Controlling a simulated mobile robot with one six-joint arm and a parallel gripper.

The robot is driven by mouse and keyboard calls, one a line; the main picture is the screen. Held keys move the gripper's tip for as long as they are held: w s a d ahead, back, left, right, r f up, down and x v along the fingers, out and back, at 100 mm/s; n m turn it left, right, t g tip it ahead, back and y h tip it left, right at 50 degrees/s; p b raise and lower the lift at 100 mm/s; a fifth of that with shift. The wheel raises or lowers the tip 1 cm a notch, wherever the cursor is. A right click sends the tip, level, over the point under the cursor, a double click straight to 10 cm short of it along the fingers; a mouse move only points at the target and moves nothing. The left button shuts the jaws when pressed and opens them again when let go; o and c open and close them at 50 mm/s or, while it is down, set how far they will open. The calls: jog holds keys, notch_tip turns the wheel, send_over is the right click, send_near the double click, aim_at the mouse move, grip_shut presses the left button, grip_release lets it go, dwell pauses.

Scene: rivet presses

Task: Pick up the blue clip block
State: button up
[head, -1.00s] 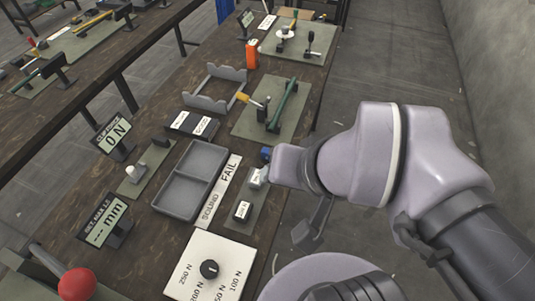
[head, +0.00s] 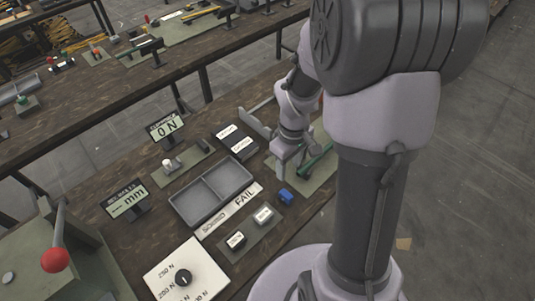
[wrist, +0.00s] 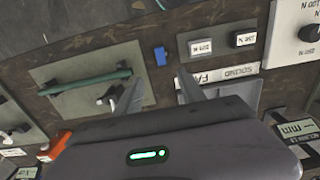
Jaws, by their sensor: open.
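The blue clip block (head: 285,196) lies on the dark wooden bench, beside the small plate with two labelled blocks. In the wrist view it (wrist: 160,56) lies in the gap between my fingers' directions, a little beyond the fingertips and apart from them. My gripper (wrist: 159,84) is open, with nothing between its fingers. In the head view my gripper (head: 288,158) hangs over the bench near the green-handled fixture, up-picture from the block. My arm hides part of that fixture there.
Two labelled blocks (head: 236,239) (head: 263,214) stand close to the clip block. The grey two-compartment tray (head: 188,207), the FAIL strip (head: 246,195) and the dial panel (head: 160,267) are to the left.

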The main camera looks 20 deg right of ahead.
jog(key=b, duration=0.3)
send_near(286, 194)
notch_tip(286, 194, down, 5)
jog(key=shift+w+f, duration=0.1)
notch_tip(286, 194, down, 5)
jog(key=b, duration=0.2)
jog(key=shift+d+b, duration=0.1)
jog(key=shift+b, duration=0.3)
grip_shut()
